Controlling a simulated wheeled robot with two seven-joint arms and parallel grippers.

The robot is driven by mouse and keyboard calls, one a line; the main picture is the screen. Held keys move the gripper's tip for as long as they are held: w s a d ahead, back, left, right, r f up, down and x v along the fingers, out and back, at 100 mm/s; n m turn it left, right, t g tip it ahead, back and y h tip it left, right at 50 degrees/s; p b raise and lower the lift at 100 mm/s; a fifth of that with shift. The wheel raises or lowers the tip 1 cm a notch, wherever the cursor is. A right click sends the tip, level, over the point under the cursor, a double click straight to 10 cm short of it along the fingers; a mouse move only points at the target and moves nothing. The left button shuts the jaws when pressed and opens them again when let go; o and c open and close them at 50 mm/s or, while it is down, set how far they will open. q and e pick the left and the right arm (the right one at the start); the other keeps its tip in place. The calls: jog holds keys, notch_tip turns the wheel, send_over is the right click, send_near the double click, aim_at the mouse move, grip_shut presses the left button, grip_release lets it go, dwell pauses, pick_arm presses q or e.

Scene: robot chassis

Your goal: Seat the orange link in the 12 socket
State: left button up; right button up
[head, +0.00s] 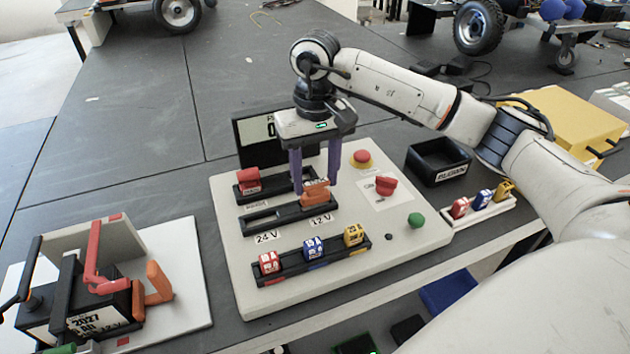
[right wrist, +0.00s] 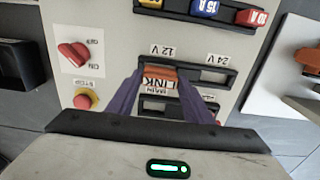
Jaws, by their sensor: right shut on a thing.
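The orange link (head: 316,194) is between the purple fingers of my right gripper (head: 315,182). In the right wrist view the orange link (right wrist: 160,76) has "LINK" lettering, and the fingers of my right gripper (right wrist: 164,92) stand on either side of it. It is at the 12 V end of the black socket strip (head: 267,221), behind the 12 V label (head: 320,220). I cannot tell whether it is in the socket or just above it. The 24 V end (right wrist: 212,76) of the strip is empty. My left gripper is not in view.
Behind the strip is another black holder with a red block (head: 248,181). Several coloured fuses, one of them red (head: 269,262), stand in front. A red switch (head: 386,186), red stop button (head: 362,157) and green button (head: 416,220) lie right. A battery (head: 88,310) stands left.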

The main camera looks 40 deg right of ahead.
aim_at(315, 182)
jog(key=shift+f, duration=0.9)
jog(key=o, duration=1)
jog(key=shift+f, duration=0.1)
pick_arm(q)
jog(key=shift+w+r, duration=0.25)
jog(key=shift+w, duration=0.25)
pick_arm(e)
jog(key=shift+o, duration=0.2)
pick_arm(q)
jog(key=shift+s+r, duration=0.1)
pick_arm(e)
jog(key=shift+r, duration=0.45)
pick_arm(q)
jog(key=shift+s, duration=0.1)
pick_arm(e)
notch_tip(315, 182, up, 11)
jog(key=shift+r, duration=0.2)
